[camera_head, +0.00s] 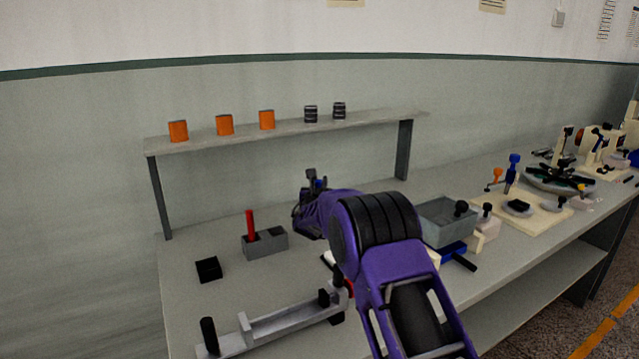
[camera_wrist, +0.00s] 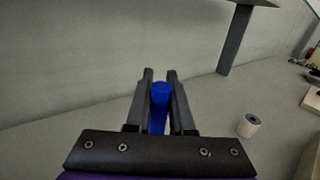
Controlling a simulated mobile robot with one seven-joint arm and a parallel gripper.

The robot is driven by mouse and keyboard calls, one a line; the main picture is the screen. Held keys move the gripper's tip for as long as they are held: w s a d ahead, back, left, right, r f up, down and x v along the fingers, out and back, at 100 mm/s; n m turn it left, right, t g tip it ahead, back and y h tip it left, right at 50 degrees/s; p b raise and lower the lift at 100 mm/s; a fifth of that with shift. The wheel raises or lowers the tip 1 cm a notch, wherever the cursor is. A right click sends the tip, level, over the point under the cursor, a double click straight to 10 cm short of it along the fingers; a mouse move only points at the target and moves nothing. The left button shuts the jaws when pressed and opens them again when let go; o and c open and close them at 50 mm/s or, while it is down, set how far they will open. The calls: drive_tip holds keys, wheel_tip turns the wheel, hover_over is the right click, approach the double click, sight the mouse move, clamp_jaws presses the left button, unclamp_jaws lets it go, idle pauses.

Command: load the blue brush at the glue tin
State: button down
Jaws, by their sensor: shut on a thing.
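My gripper (camera_wrist: 160,78) is shut on the blue brush (camera_wrist: 158,96), whose blue end stands between the two dark fingers in the wrist view. In the head view my gripper (camera_head: 315,183) is held above the bench, in front of the shelf, and only a speck of blue shows there. The brush's bristles are hidden. A small white cylinder with a dark opening, which looks like the glue tin (camera_wrist: 248,126), stands on the bench to the right of my gripper and apart from it in the wrist view. In the head view I cannot make it out behind my arm.
A grey block (camera_head: 268,244) holds a red handle (camera_head: 250,224). A shelf (camera_head: 290,131) with orange and black spools stands behind. A grey bin (camera_head: 440,232) is at right.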

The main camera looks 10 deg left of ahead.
drive_tip(key=shift+f+b, duration=0.55)
drive_tip(key=shift+f, duration=0.05)
idle(0.9)
drive_tip(key=shift+r, duration=0.15)
wheel_tip(320, 180, up, 7)
drive_tip(key=p, duration=0.2)
idle(0.6)
idle(0.4)
